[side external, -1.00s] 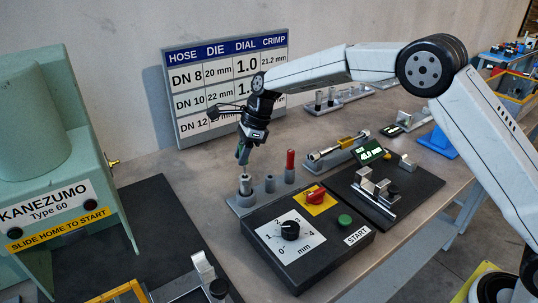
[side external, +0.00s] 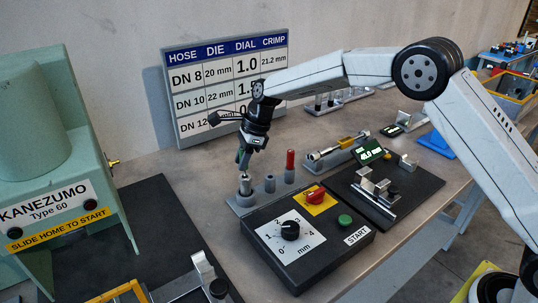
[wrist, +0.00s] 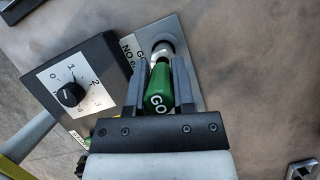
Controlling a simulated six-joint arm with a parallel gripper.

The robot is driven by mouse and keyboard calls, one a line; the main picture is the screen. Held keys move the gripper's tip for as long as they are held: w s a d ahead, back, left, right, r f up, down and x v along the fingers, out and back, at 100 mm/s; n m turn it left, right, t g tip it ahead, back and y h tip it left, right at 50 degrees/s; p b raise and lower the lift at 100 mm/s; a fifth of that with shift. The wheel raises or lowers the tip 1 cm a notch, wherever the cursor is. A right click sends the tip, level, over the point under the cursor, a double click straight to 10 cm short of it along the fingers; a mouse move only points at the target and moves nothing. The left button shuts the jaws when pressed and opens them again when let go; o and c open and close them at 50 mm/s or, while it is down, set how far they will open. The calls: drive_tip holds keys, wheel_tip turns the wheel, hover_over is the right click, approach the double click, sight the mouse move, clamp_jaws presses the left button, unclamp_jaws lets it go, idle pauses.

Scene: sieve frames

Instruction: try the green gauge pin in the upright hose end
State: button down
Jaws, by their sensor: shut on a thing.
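My gripper (wrist: 160,95) is shut on the green gauge pin (wrist: 158,90), whose handle is marked GO. In the side view my gripper (side external: 244,160) is tilted and points down, just above the upright hose end (side external: 245,186). In the wrist view the silver hose end (wrist: 163,48) shows directly beyond the pin. The pin's tip is at the hose end's mouth. I cannot tell whether it is inside or only above it. The hose end stands upright on a grey plate.
A red pin (side external: 290,166) stands in a holder on the same plate, with an empty grey post (side external: 270,184) between it and the hose end. A chart board (side external: 225,85) stands behind.

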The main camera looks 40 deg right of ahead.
sight(241, 149)
drive_tip(key=shift+r, duration=0.45)
idle(0.7)
drive_tip(key=shift+f, duration=0.65)
idle(1.0)
drive_tip(key=shift+r, duration=0.2)
drive_tip(key=shift+r, duration=1.55)
drive_tip(key=shift+d, duration=0.1)
